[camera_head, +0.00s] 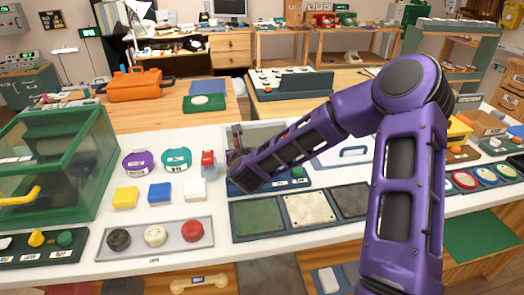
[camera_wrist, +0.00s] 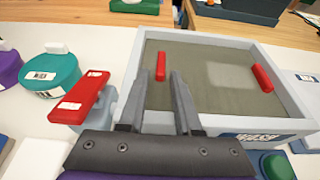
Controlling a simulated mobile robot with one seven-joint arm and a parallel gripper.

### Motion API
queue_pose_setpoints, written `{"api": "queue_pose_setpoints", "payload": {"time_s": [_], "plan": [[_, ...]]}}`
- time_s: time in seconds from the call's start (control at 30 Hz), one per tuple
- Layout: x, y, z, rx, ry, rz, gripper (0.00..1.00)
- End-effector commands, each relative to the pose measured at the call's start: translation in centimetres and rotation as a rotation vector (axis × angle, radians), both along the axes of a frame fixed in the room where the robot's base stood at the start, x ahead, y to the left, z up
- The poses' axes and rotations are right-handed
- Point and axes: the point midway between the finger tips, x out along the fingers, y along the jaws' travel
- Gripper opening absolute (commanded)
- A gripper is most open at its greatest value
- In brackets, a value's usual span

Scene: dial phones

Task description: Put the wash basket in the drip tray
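A grey rectangular box (camera_wrist: 215,40) with a partly blurred front label that seems to begin with "WASH" fills the middle of the wrist view. Its far part shows in the head view (camera_head: 262,128), behind my arm. Inside are two upright red bars, a left one (camera_wrist: 161,66) and a right one (camera_wrist: 262,79), which look like the wash basket's handles. My gripper (camera_wrist: 161,76) is open, its fingertips at the left red bar with gaps on both sides. I cannot tell for certain which thing is the drip tray; my arm hides part of the counter.
A red-topped block (camera_wrist: 80,98) stands just left of the box, beside teal (camera_head: 177,159) and purple (camera_head: 138,162) round containers. Flat green, white and dark panels (camera_head: 308,211) lie in front. A green glass case (camera_head: 75,160) stands at left. A blue handle (camera_head: 354,152) shows at right.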

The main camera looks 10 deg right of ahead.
Motion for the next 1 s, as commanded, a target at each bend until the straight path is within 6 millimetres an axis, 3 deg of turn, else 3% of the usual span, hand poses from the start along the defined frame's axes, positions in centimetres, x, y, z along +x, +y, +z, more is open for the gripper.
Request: {"api": "queue_pose_setpoints", "payload": {"time_s": [0.2, 0.5, 0.53, 0.7, 1.0], "plan": [[3.0, -0.1, -1.2, 0.000, -0.001, 0.000, 0.32], [3.6, -0.2, -1.3, 0.000, -0.001, 0.000, 0.32], [3.6, -0.2, -1.3, 0.000, -0.001, 0.000, 0.31], [3.6, -0.2, -1.3, 0.000, -0.001, 0.000, 0.00], [3.6, -0.2, -1.3, 0.000, -0.001, 0.000, 0.00]]}}
